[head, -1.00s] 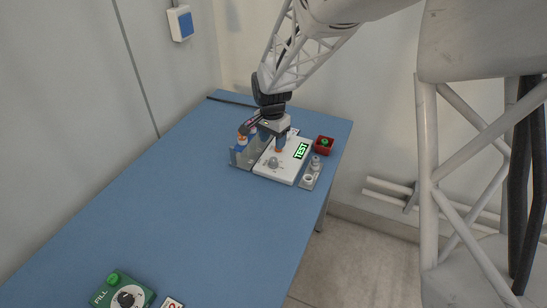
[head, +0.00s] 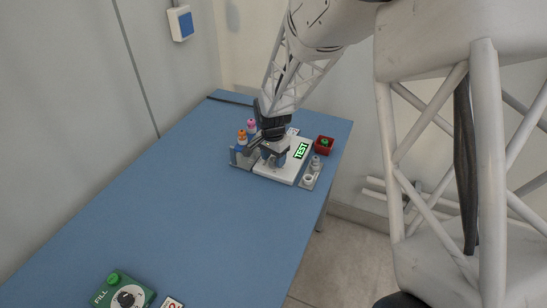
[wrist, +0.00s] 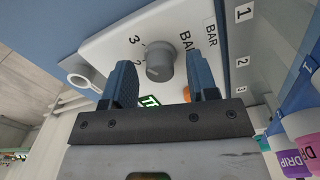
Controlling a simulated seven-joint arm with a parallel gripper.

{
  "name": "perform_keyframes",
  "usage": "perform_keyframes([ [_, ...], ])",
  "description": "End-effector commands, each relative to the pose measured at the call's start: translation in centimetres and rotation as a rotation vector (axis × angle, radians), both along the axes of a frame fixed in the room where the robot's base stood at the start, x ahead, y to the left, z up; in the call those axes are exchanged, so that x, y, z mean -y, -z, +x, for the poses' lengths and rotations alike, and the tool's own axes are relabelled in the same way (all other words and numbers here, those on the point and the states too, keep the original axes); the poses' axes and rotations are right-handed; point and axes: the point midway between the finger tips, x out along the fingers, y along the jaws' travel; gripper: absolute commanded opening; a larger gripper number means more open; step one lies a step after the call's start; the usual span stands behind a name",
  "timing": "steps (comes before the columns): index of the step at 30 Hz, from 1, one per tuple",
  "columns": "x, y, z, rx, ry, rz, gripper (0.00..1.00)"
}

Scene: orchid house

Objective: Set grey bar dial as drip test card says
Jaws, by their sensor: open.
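The grey bar dial (wrist: 159,61) is a round knob on a white panel (wrist: 105,50), with 2, 3 and BAR printed around it. In the wrist view my gripper (wrist: 161,68) is open, with one blue finger on each side of the knob. I cannot tell whether the fingers touch it. In the head view my gripper (head: 268,158) is over the panel (head: 272,173) and hides the dial. A small white card (head: 292,131) stands behind the panel; its writing is too small to read, and I cannot tell whether it is the drip test card.
A lit green TEST sign (head: 301,150) is on the panel. Bottles with coloured caps (head: 242,136) stand in a grey rack at its left. A red box (head: 325,145) and a grey holder (head: 311,174) are at right. A green FILL box (head: 124,294) is in front; mid-table is clear.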

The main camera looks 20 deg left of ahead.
Motion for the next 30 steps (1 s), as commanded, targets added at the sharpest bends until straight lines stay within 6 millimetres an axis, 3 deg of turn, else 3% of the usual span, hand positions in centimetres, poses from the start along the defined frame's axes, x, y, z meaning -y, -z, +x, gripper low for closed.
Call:
perform_keyframes([
  [7,0.00,0.02,0.00,0.000,0.000,0.000,0.53],
  [17,0.00,0.00,0.00,0.000,0.000,0.000,0.04],
  [30,0.03,0.00,-0.04,0.000,-0.064,0.000,0.04],
])
